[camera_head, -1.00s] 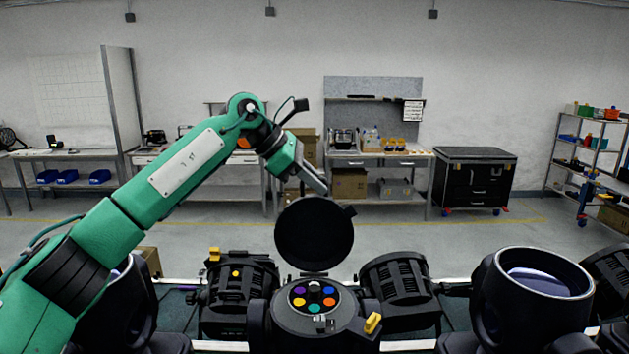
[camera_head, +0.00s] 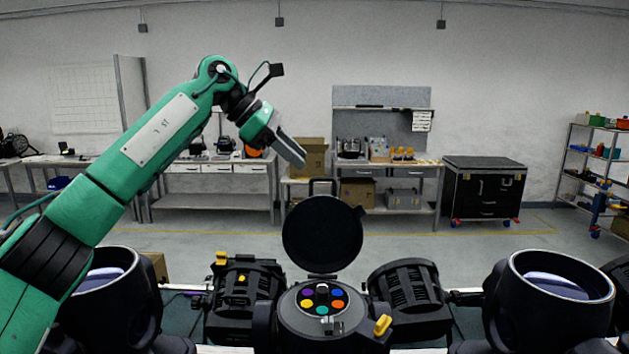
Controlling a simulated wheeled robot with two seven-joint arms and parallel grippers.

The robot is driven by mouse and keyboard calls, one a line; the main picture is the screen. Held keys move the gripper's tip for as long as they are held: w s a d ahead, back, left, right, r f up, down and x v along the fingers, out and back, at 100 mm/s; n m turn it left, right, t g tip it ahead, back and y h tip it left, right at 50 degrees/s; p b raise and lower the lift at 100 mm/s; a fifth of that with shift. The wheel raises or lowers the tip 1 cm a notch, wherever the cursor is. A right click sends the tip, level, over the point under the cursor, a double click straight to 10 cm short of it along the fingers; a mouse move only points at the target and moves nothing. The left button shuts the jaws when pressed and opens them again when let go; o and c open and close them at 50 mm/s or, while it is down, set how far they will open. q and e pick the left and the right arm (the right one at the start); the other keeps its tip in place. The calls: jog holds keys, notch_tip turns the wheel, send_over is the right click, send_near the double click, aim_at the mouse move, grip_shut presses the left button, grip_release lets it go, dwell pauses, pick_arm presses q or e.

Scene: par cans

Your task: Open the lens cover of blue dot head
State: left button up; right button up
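A black head (camera_head: 300,320) stands at the front middle. Its round black lens cover (camera_head: 322,235) stands upright, open, with a handle (camera_head: 322,183) on its top rim. The opening under it shows a ring of several coloured dots, one of them blue (camera_head: 338,293). I see no separate blue mark on the housing. My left gripper (camera_head: 290,152) is in the air above and left of the cover, apart from it and holding nothing that I can see. Its fingers are seen edge-on, so any gap is unclear. My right gripper is not in view.
Black heads with yellow latches or ribbed housings stand at left (camera_head: 240,300) and right (camera_head: 408,298) of the middle one. Larger heads with open round lenses stand at far left (camera_head: 105,285) and far right (camera_head: 560,290). The air around the cover is clear.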

pick_arm(q)
jog(key=v, duration=0.5)
jog(key=shift+a+r+b, duration=0.2)
jog(key=shift+b, duration=0.15)
